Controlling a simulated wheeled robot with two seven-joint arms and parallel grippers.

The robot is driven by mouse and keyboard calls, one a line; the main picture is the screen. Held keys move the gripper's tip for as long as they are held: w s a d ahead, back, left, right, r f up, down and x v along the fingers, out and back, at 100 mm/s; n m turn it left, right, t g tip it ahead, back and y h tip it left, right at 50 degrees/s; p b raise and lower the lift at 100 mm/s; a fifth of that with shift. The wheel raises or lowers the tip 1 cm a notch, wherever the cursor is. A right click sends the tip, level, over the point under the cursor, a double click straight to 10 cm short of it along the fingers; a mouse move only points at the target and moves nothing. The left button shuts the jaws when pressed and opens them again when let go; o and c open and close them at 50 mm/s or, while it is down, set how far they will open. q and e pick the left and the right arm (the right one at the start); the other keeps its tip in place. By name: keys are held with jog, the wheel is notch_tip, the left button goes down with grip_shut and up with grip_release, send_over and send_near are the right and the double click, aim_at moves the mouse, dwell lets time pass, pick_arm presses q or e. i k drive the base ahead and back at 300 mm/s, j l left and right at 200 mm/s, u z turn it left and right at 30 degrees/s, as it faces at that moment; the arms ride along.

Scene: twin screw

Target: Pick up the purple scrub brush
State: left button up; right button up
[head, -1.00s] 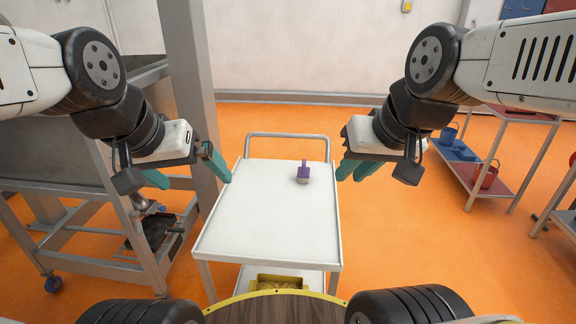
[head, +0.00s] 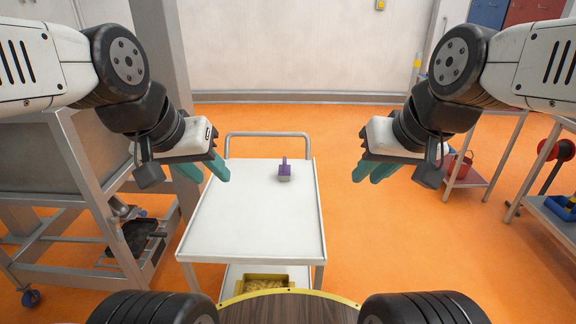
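The purple scrub brush (head: 284,170) stands on the white top of a metal cart (head: 250,220), toward its far end, with its handle pointing up. My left gripper (head: 206,172) is above the left edge of the cart, left of the brush and apart from it, with its teal fingers spread and nothing between them. My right gripper (head: 369,170) is right of the cart, over the floor, clear of the brush. Its teal fingers are apart and empty.
The rest of the cart top is bare. A yellow bin (head: 265,284) sits on its lower shelf. A grey metal post and sink unit (head: 40,160) stand at the left. A shelf holds a red bucket (head: 458,165) at the right. Orange floor lies open right of the cart.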

aim_at(284, 171)
jog(key=l+u, duration=0.1)
jog(key=l, duration=0.3)
jog(key=k+l, duration=0.15)
jog(key=l, duration=0.3)
jog(key=l+u, duration=0.15)
jog(key=l, duration=0.25)
jog(key=k+l+u, duration=0.1)
jog(key=l, duration=0.3)
jog(key=i+l+u, duration=0.15)
jog(key=l, duration=0.3)
jog(key=i+l+u, duration=0.15)
jog(key=l, duration=0.35)
jog(key=l+u, duration=0.2)
jog(key=l, duration=0.3)
jog(key=i+l+u, duration=0.45)
jog(key=i+l, duration=0.95)
jog(key=i, duration=0.1)
